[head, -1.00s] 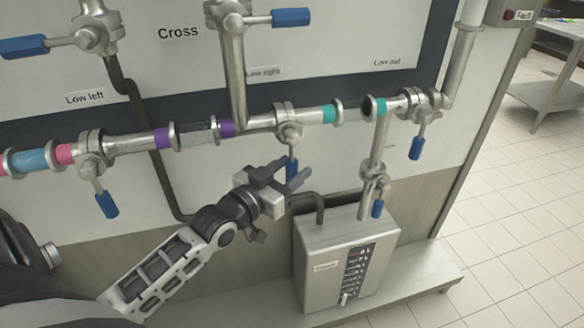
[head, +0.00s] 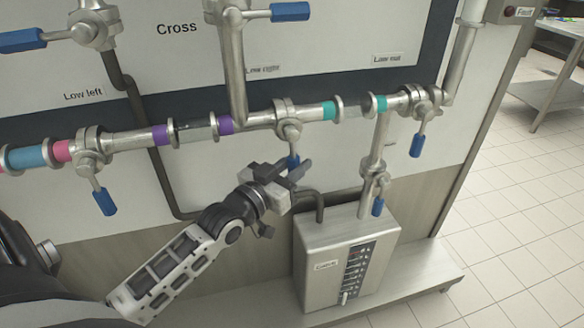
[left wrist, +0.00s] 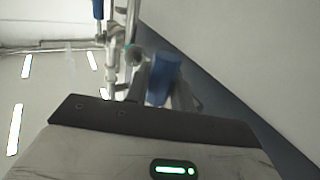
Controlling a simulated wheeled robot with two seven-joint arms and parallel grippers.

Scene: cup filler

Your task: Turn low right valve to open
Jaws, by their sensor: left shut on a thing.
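The low right valve (head: 288,126) sits on the horizontal pipe below the "Low right" label. Its blue handle (head: 293,161) hangs down from it, with the lower part hidden by my fingers. My left gripper (head: 287,173) is at the handle's lower end and is shut on it. In the left wrist view the blue handle (left wrist: 165,80) stands at the fingers, just beyond the dark edge of the gripper body. My right gripper is not in view.
The low left valve handle (head: 104,202) and low out valve handle (head: 417,146) hang down on either side. Below stands a steel box (head: 322,265) with a blue-handled valve (head: 377,206) above it. A dark hose (head: 165,170) runs behind my arm.

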